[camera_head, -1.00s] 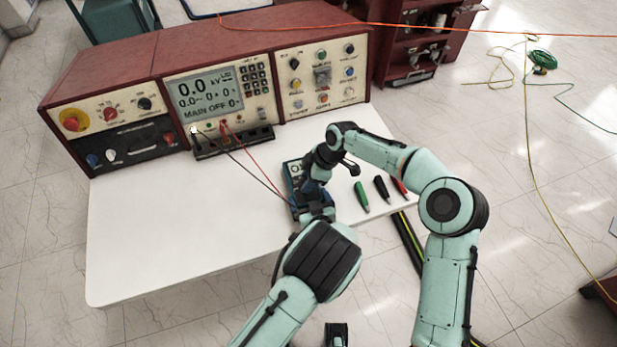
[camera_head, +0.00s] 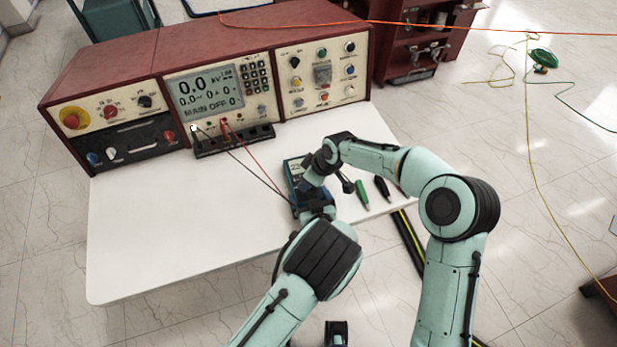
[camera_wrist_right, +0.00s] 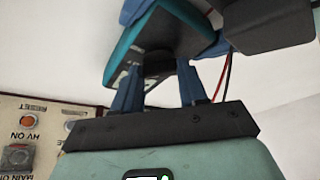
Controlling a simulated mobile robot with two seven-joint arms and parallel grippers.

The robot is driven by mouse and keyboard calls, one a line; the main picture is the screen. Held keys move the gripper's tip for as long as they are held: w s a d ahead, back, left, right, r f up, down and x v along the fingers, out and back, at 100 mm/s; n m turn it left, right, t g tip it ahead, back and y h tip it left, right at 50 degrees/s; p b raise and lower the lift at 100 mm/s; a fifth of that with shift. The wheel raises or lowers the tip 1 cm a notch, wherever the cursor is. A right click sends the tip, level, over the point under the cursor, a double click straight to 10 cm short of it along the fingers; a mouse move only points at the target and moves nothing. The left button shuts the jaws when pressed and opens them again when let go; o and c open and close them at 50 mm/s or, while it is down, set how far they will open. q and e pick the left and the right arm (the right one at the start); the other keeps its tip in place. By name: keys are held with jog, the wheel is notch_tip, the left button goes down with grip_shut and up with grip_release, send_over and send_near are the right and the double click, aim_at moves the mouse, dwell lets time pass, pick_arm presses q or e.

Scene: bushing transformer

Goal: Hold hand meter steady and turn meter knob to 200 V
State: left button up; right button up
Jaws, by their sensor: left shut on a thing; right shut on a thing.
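The hand meter (camera_head: 294,172), blue-cased with a dark face, lies on the white table in front of the console. In the right wrist view its teal case (camera_wrist_right: 165,32) shows from close up. My left gripper (camera_head: 312,207) is shut on the meter's near end. My right gripper (camera_head: 309,181) is over the meter's face. In the right wrist view the blue fingers of my right gripper (camera_wrist_right: 158,88) are shut on the dark meter knob (camera_wrist_right: 159,66). The knob's pointer and scale cannot be read, and the arms hide much of the meter.
The red console (camera_head: 215,62) stands behind, its display reading 0.0 kV. Red and black leads run from it to the meter. A green probe (camera_head: 361,194) and a black probe (camera_head: 382,188) lie right of the meter. The table's left part (camera_head: 170,230) is clear.

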jog(key=o, duration=1.1)
jog(key=shift+c, duration=0.2)
jog(key=shift+r, duration=0.1)
jog(key=v, duration=1.2)
jog(key=shift+w+a, duration=0.1)
